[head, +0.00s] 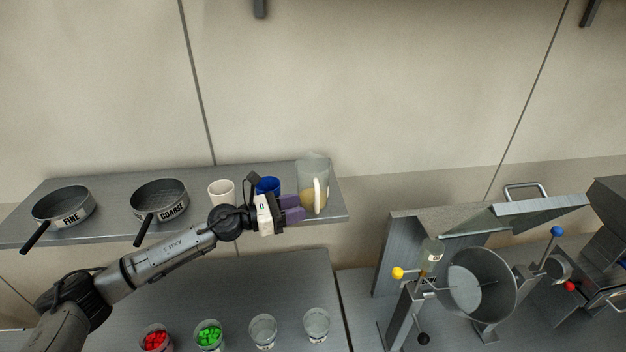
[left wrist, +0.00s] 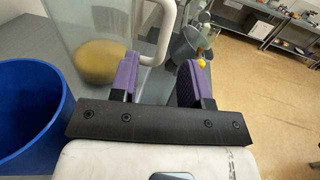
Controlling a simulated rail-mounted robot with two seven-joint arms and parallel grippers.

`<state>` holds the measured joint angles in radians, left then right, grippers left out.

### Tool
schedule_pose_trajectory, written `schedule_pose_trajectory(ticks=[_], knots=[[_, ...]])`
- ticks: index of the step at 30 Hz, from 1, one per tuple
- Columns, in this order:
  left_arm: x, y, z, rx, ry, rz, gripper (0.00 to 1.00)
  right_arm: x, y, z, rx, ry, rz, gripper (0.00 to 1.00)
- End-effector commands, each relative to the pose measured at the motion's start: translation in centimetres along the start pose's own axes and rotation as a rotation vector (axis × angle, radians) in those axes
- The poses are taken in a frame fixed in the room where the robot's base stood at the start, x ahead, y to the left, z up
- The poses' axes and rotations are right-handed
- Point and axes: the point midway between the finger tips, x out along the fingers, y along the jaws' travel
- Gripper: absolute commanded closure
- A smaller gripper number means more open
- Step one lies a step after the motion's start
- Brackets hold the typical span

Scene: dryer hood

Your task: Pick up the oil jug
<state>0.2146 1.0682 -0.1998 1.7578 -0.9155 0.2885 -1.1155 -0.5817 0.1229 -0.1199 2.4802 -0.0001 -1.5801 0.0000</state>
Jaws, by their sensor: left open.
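The oil jug (head: 313,180) is a clear jug with a pale handle and some yellow oil at its bottom. It stands upright at the right end of the shelf. My left gripper (head: 292,208) is open, its purple fingers just left of and in front of the jug. In the left wrist view the jug (left wrist: 92,50) is beyond the fingers, and its white handle (left wrist: 163,35) lies ahead of the gap between the fingertips (left wrist: 160,78). I cannot tell whether a finger touches the jug. My right gripper is not in view.
On the shelf (head: 110,225), a blue cup (head: 268,185) stands close behind my left gripper, with a white cup (head: 221,190) and FINE (head: 63,205) and COARSE (head: 158,198) sieves further left. Several cups stand on the counter (head: 260,275) below. A machine with a drum (head: 478,283) stands right.

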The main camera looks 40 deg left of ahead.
Motion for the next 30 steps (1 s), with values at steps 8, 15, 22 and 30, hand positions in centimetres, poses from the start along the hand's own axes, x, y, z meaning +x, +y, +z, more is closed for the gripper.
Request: schedule_pose_trajectory(ticks=[8,15,22,30], knots=[[1.0,-0.1,0.1,-0.001,0.000,-0.001,0.57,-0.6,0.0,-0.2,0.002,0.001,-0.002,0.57],[3.7,-0.3,0.5,-0.003,-0.003,-0.001,0.57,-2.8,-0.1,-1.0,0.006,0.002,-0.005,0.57],[5.8,-0.4,0.0,-0.001,0.000,-0.002,0.57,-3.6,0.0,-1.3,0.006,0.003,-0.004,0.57],[6.1,-0.4,-0.2,0.000,0.001,-0.002,0.57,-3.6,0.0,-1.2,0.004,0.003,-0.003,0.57]])
